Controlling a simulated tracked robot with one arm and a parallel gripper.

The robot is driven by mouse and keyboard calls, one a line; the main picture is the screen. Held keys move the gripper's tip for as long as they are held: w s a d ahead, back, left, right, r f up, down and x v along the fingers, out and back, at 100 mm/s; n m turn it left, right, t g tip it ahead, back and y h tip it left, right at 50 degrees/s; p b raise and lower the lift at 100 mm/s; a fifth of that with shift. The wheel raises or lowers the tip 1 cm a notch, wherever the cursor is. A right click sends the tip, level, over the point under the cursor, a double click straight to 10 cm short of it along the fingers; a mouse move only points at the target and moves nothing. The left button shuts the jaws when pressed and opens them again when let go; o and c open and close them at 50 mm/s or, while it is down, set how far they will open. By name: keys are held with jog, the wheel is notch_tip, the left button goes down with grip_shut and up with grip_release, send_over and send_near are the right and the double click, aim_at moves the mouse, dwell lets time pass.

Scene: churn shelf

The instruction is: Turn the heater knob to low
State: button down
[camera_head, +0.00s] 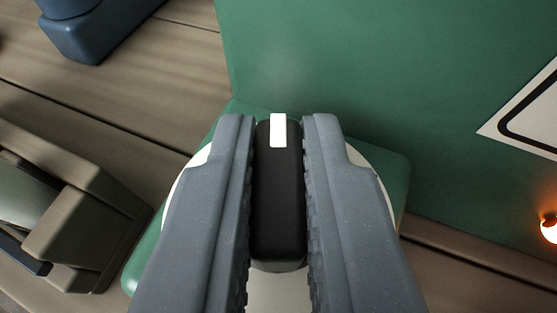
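The heater knob (278,205) is a black bar with a white pointer mark (278,130) at its far end. The mark points straight up in the picture. The knob sits on a white round dial (190,180), mostly hidden behind my fingers, on the green heater housing (385,168). No low or high markings can be seen. My gripper (279,150) has one grey finger on each side of the knob. Its ridged pads lie right along the knob's long sides, with no clear gap.
A green upright panel (350,70) stands behind the knob, with a white black-bordered label (530,110) and a glowing orange lamp (549,228) at right. A grey-brown object (90,225) is at left, a blue object (85,25) at upper left. Bare wooden boards (150,90) lie between.

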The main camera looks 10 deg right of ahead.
jog(key=shift+a+r+m+p, duration=0.1)
jog(key=shift+r+m+p, duration=0.2)
jog(key=shift+p, duration=1.95)
jog(key=h+p, duration=0.1)
jog(key=p, duration=0.5)
jog(key=shift+w+a+m+h+p, duration=0.1)
jog(key=shift+a+m+h+p, duration=0.05)
jog(key=shift+m+h+p, duration=0.2)
jog(key=p, duration=0.3)
jog(key=m+h+p, duration=0.1)
jog(key=p, duration=0.3)
jog(key=g+p, duration=0.1)
jog(key=p, duration=0.2)
jog(key=shift+w+a+r+m+h, duration=0.2)
jog(key=shift+a+r+m+h, duration=0.05)
jog(key=shift+a+m+h, duration=0.1)
jog(key=p, duration=0.3)
jog(key=shift+m+h, duration=0.3)
jog(key=shift+m, duration=0.1)
jog(key=shift+d+f+g+p, duration=0.15)
jog(key=shift+g+p, duration=0.25)
jog(key=shift+p, duration=0.4)
jog(key=shift+s+f+h, duration=0.1)
jog(key=shift+f+h, duration=0.1)
jog(key=shift+h, duration=0.1)
